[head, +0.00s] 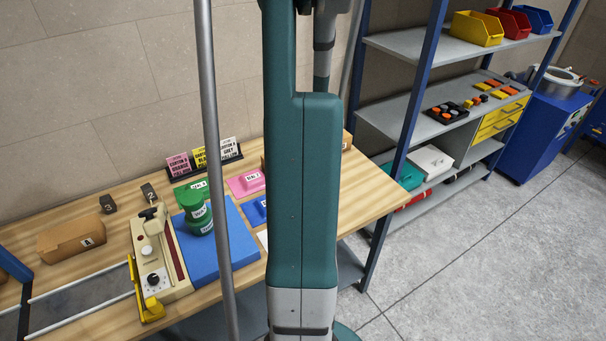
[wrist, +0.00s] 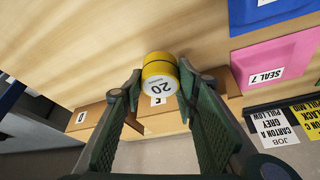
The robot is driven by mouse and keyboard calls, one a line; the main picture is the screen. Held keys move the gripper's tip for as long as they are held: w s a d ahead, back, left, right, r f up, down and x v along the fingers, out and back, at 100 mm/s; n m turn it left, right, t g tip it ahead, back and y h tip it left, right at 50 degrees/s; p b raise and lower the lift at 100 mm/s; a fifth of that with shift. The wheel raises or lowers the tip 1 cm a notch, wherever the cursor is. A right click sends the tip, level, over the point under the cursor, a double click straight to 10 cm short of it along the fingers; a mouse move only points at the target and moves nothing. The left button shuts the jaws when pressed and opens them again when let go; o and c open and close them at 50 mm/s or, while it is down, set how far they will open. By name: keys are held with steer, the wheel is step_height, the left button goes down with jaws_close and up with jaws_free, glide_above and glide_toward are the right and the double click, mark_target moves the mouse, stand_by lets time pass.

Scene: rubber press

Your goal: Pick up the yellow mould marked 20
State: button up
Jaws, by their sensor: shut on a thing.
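The yellow mould marked 20 (wrist: 160,88) is a short yellow cylinder with a white label, seen in the wrist view. My gripper (wrist: 160,75) has its two fingertips against the mould's sides, shut on it. The wooden table top lies behind the mould. I cannot tell how far the mould is from the surface. In the head view my arm's teal column hides the gripper and the mould.
Cardboard boxes (wrist: 163,121) stand just beyond the mould. A pink pad marked SEAL 7 (wrist: 270,65) and job cards (wrist: 280,128) lie to the right.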

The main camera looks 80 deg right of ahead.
steer(key=shift+r, duration=2.8)
